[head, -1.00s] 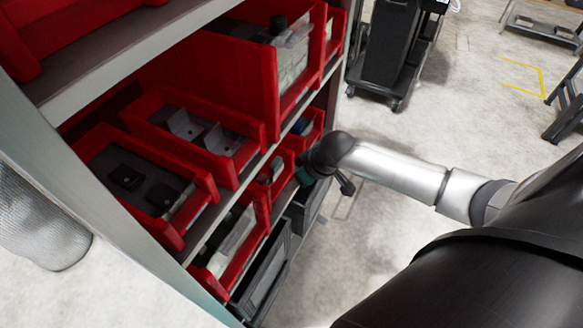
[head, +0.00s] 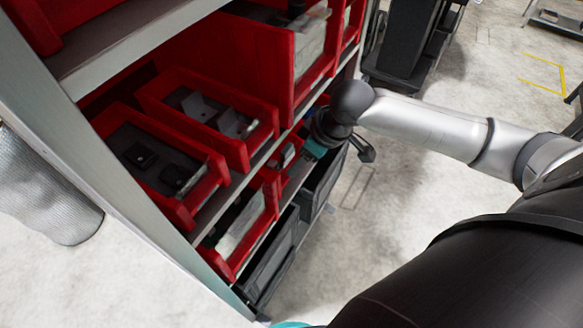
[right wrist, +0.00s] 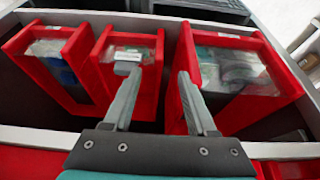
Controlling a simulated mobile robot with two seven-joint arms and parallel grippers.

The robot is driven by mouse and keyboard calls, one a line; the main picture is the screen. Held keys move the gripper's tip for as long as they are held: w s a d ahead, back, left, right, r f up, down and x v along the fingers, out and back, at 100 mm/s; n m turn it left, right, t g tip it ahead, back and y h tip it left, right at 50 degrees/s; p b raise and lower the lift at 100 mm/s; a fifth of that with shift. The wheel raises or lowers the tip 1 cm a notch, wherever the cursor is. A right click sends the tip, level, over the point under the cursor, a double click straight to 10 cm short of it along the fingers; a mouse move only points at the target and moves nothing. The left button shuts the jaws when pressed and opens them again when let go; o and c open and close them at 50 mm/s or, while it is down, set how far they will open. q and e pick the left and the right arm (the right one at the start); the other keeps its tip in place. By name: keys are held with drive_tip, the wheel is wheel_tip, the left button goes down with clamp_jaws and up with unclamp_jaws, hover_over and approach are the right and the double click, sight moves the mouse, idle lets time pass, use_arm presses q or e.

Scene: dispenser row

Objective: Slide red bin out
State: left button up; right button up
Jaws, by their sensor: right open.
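Red bins sit on the shelf rack; I cannot tell which one the task means. In the right wrist view three are close: one at left (right wrist: 75,85), a narrow middle one (right wrist: 147,98) and a wider one at right (right wrist: 245,110), all with clear-wrapped contents. My right gripper (right wrist: 155,72) is open and empty. In the picture its fingers straddle the middle bin's right wall; whether they touch it is unclear. In the head view the right gripper (head: 366,152) is at the rack's far end, beside small red bins, its fingers partly hidden. My left gripper is out of view.
Larger red bins (head: 180,205) with dark parts stand nearer on the same rack. The grey shelf edge (head: 140,45) and the rack's side post border them. Dark grey bins (head: 268,262) are on a lower level. A black cart (head: 410,45) stands behind; the floor at right is open.

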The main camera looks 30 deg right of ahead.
sight(280, 184)
drive_tip(key=b+x, duration=0.3)
drive_tip(key=x, duration=1.1)
drive_tip(key=shift+w+f+b, duration=0.15)
drive_tip(key=shift+b, duration=0.2)
drive_tip(key=shift+c, duration=0.2)
clamp_jaws()
idle(0.6)
